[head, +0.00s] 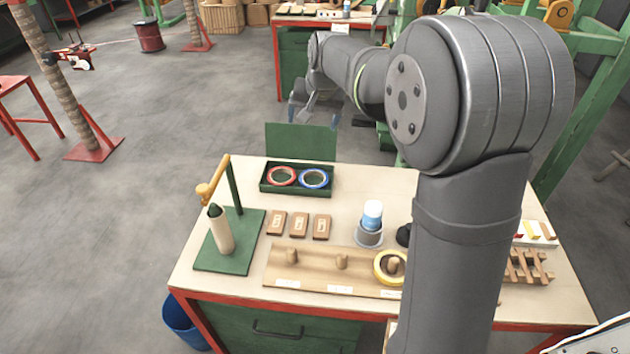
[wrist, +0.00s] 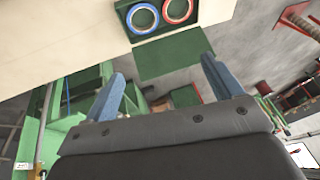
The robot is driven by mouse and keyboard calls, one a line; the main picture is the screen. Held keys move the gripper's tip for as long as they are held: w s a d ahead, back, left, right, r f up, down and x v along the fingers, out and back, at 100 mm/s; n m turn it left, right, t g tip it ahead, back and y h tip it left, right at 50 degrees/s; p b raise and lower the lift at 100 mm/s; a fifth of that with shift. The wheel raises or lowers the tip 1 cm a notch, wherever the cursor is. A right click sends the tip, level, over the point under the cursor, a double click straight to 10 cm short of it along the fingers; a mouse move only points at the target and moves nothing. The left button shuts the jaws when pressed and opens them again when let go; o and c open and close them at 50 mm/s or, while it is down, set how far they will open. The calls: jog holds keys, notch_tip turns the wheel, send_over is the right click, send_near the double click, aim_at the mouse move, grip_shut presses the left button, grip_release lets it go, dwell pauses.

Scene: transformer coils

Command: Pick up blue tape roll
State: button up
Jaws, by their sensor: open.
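The blue tape roll (head: 314,179) lies in the right part of a dark green open box (head: 297,193) at the table's far edge. A red tape roll (head: 282,176) lies beside it on the left. In the wrist view the blue roll (wrist: 142,18) and the red roll (wrist: 177,9) show at the top, beyond the fingers. My gripper (head: 318,112) is above and past the far edge of the table, apart from the box. In the wrist view my gripper (wrist: 158,82) has its two blue fingers wide apart with nothing between them.
The box's green lid (head: 301,141) stands up behind it. A green stand with a wooden arm (head: 229,240) is at the left. Wooden blocks (head: 299,225), a pegboard with a yellow roll (head: 381,268) and a blue-capped container (head: 371,222) stand nearer. My arm hides part of the table.

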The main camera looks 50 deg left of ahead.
jog(key=c, duration=1.4)
jog(key=n+g+h, duration=0.1)
jog(key=n+h, duration=0.3)
jog(key=n, duration=0.8)
send_over(306, 185)
notch_tip(306, 185, down, 10)
jog(key=shift+n, duration=0.6)
notch_tip(306, 185, down, 13)
jog(key=shift+a+r, duration=0.1)
jog(key=shift+a, duration=0.05)
jog(key=shift+d+f, duration=0.2)
jog(key=shift+f, duration=2.5)
